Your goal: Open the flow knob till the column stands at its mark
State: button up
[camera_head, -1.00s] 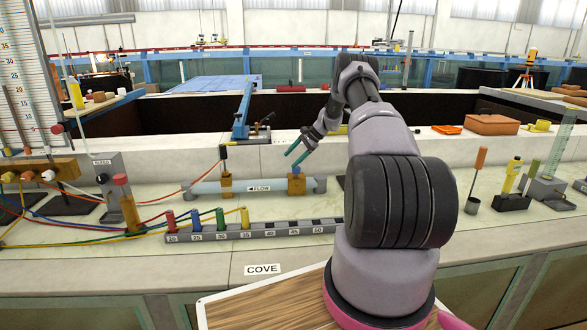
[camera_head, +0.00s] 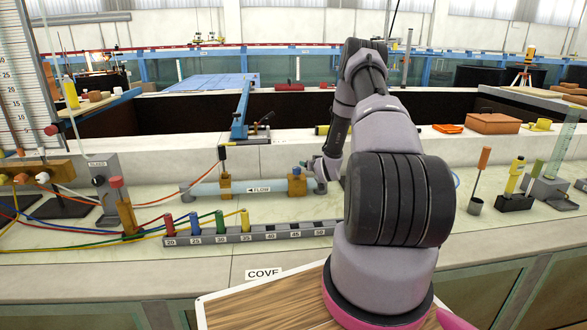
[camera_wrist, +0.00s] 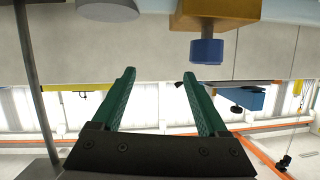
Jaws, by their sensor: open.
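A light-blue pipe (camera_head: 262,187) labelled FLOW lies on the bench, with a brown block (camera_head: 297,186) near its right end. A blue knob (camera_head: 296,170) tops that block; in the wrist view the knob (camera_wrist: 206,51) appears upside down, beyond and right of my fingers. My gripper (camera_wrist: 158,76) is open and empty, its green fingers apart and not around the knob. In the head view my gripper (camera_head: 321,168) is just right of the block. A grey plate (camera_head: 103,190) marked CLOSED has a black knob (camera_head: 99,181). The scaled column board (camera_head: 17,90) is cut off; its level is unclear.
A grey rack (camera_head: 250,233) with coloured plugs lies in front of the pipe. A second brown block (camera_head: 224,186) with a dark-topped rod stands on the pipe's left part. Coloured tubes run across the left bench. A yellow-topped tool (camera_head: 515,175) stands at right.

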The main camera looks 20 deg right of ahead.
aim_at(298, 172)
jog(key=shift+s+a+r+n+t+y, duration=0.15)
jog(key=shift+s+a+n+t, duration=0.1)
jog(key=shift+a, duration=0.15)
jog(key=shift+s+a+n+t+y, duration=0.1)
jog(key=shift+s+a+n+t, duration=0.1)
jog(key=shift+a+t, duration=0.15)
jog(key=shift+s+a+r+n+t+y, duration=0.15)
jog(key=shift+a+n+t, duration=0.1)
jog(key=shift+a, duration=0.15)
jog(key=shift+n+t+y, duration=0.6)
jog(key=shift+n+t, duration=0.1)
jog(key=shift+t, duration=0.25)
jog(key=s+a+f, duration=0.2)
jog(key=s+f, duration=0.1)
jog(key=shift+a+f, duration=0.15)
jog(key=shift+f, duration=0.1)
jog(key=shift+s+a+f, duration=0.2)
jog(key=shift+a, duration=0.15)
jog(key=w, duration=1)
jog(key=shift+w, duration=0.3)
grip_shut()
jog(key=shift+n+y, duration=0.3)
jog(key=shift+y, duration=0.1)
